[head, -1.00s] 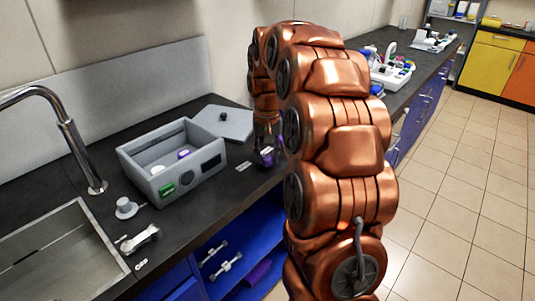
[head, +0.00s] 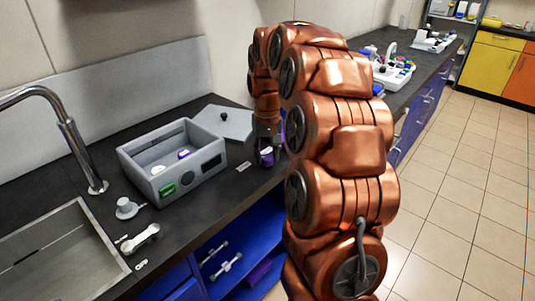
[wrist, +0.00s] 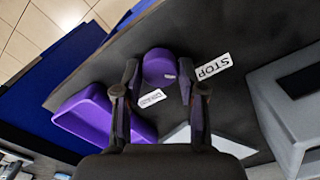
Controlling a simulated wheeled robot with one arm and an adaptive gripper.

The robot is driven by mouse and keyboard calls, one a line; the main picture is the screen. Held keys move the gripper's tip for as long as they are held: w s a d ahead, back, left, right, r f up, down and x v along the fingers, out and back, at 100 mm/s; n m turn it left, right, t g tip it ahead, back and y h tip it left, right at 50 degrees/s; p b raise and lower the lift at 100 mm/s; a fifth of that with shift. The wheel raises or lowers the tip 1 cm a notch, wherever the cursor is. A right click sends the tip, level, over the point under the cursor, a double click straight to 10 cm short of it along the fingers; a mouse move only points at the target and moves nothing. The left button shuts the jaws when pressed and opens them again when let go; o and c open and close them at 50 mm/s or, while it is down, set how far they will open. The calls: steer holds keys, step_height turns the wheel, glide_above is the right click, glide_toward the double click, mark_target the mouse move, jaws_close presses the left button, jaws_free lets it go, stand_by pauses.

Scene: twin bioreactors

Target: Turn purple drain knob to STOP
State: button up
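The purple drain knob (wrist: 160,66) is a short round cylinder on the dark counter, near its edge, in the wrist view. A small pale mark shows on its lower right side. A white STOP label (wrist: 212,67) lies to its right, and another white label (wrist: 152,98), too small to read, lies below it. My gripper (wrist: 160,74) is open, with one finger on each side of the knob and small gaps visible. I cannot tell how far down the fingers reach. In the head view my gripper (head: 266,146) is above purple at the counter edge, partly hidden by my arm.
A purple tray (wrist: 78,117) lies left of the knob in the wrist view. The grey open box (head: 172,160) stands on the counter, with a grey lid (head: 222,121) behind it. A sink (head: 55,250) with a tall faucet is at the left.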

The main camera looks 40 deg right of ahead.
mark_target(267, 156)
steer(key=o, duration=0.3)
steer(key=shift+o, duration=0.2)
step_height(267, 156, up, 12)
stand_by(0.6)
stand_by(0.8)
